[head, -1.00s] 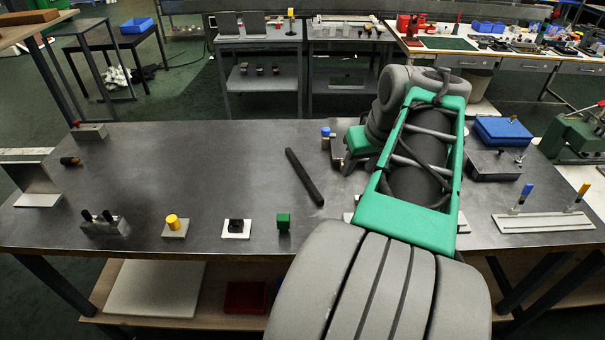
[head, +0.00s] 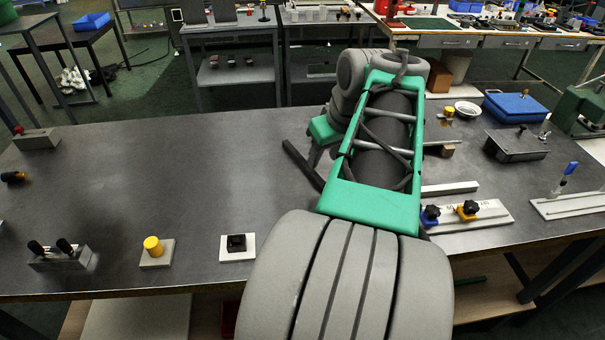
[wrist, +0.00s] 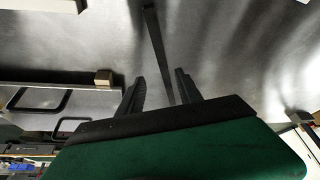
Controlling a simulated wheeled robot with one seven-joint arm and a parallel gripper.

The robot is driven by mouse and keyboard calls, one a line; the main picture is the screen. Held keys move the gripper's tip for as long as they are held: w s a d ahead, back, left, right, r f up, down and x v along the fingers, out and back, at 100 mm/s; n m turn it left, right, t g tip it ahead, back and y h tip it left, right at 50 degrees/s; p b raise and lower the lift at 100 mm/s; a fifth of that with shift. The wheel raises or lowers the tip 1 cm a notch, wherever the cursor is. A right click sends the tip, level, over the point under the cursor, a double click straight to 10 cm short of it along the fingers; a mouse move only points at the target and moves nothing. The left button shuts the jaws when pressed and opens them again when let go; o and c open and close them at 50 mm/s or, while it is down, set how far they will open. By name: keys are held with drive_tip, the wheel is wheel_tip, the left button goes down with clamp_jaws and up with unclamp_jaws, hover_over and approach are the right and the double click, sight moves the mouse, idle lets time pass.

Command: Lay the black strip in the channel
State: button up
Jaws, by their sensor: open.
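The black strip (head: 301,163) lies on the dark grey table, its near end hidden behind my arm in the head view. In the wrist view the strip (wrist: 155,40) runs down between the two fingers of my gripper (wrist: 160,76). The gripper is open, one finger on each side of the strip; I cannot tell their height over it. In the head view my arm mostly hides the gripper.
A yellow-topped block (head: 153,247), a black knob on a white plate (head: 237,243) and a grey holder with black handles (head: 62,256) stand along the front edge. A blue box (head: 516,106) and grey box (head: 516,144) stand at right. The left middle of the table is clear.

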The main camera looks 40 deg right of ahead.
sight(313, 173)
drive_tip(key=x, duration=0.2)
drive_tip(key=b+x, duration=0.1)
drive_tip(key=x, duration=0.4)
drive_tip(key=shift+w+a+f, duration=0.1)
drive_tip(key=shift+w+a, duration=0.15)
drive_tip(key=shift+a, duration=0.1)
drive_tip(key=shift+c, duration=0.5)
clamp_jaws()
